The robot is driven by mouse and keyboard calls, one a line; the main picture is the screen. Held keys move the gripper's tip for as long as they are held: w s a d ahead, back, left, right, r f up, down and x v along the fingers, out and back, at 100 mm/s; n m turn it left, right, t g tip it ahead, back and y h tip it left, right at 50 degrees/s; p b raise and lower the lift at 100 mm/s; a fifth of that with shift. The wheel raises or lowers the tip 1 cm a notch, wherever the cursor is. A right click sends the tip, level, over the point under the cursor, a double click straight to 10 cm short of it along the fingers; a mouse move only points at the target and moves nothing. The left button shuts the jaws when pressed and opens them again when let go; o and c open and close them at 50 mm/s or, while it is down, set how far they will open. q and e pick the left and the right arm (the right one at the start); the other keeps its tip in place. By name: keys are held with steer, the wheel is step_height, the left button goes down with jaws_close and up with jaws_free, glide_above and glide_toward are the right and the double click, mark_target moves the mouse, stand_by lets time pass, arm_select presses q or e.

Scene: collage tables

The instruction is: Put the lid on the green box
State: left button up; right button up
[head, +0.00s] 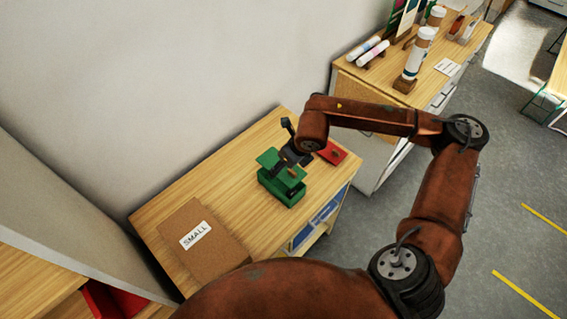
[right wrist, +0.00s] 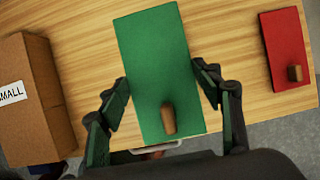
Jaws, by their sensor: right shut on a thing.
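The green box (head: 284,194) stands near the front edge of the wooden table. The green lid (head: 268,158) is over it, with a dark gap showing between them in the head view. My right gripper (head: 291,161) is shut on the lid. In the right wrist view the lid (right wrist: 152,65) lies between the two fingers (right wrist: 163,91), which press on its side edges, and its wooden knob (right wrist: 168,119) points up toward the camera. The box is hidden beneath the lid there. My left gripper is not in view.
A red lid (head: 335,152) with a wooden knob lies to the right. A brown box marked SMALL (head: 202,240) stands at the left. The wall runs along the table's back. A second table (head: 443,89) at the back right holds rolls and bottle-like items.

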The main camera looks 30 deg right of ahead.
steer(key=shift+f, duration=0.85)
step_height(320, 180, down, 2)
steer(key=shift+f+b, duration=0.2)
steer(key=shift+b, duration=0.55)
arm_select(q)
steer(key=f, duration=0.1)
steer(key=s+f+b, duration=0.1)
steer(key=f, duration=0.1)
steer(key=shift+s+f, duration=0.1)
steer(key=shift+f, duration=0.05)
arm_select(e)
steer(key=shift+f, duration=0.8)
arm_select(q)
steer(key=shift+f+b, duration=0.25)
steer(key=shift+b, duration=0.25)
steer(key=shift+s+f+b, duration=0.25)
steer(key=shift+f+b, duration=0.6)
arm_select(e)
steer(key=shift+f, duration=0.6)
steer(key=o, duration=1.2)
